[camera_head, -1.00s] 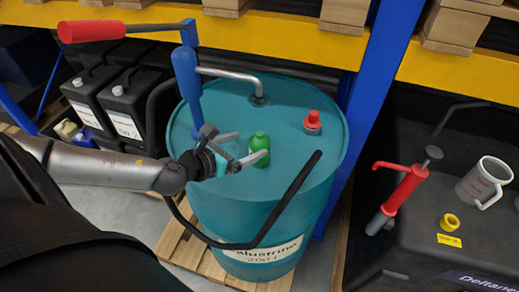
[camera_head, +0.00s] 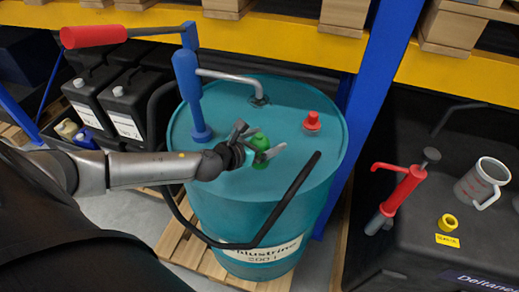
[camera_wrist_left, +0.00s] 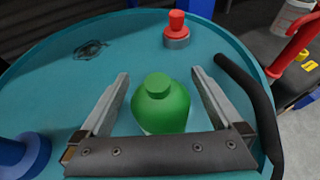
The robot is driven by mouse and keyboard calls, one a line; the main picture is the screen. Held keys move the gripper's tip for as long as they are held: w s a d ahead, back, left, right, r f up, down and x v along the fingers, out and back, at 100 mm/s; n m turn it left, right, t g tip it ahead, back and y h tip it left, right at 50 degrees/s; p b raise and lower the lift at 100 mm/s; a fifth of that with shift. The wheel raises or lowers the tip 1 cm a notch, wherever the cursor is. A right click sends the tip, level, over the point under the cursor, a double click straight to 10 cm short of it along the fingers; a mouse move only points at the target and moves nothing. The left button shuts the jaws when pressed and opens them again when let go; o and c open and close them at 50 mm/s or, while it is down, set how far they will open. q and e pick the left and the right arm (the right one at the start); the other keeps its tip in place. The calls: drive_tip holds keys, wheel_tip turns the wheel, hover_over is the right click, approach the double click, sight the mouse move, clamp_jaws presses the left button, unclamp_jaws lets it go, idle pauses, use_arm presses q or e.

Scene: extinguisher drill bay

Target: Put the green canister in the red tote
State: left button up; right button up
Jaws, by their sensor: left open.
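The green canister (camera_head: 260,141) stands upright on the teal drum's lid. My left gripper (camera_head: 261,139) is at it, open, with the fingers on either side. In the left wrist view, the canister (camera_wrist_left: 161,105), with its green cap, sits between the two spread fingers of the gripper (camera_wrist_left: 160,76), and gaps show on both sides. The gripper's palm bar hides the canister's lower part there. My right gripper does not show. No red tote is visible in these views.
The teal drum (camera_head: 262,221) carries a blue hand pump (camera_head: 187,85), a black hose (camera_head: 288,203) near the gripper and a red-capped fitting (camera_head: 312,122). A black surface at right holds a red pump (camera_head: 405,190), a measuring jug (camera_head: 482,183) and a yellow ring (camera_head: 448,222).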

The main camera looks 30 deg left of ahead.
use_arm(q)
drive_tip(key=shift+w, duration=0.1)
drive_tip(key=shift+c, duration=0.4)
clamp_jaws()
idle(0.4)
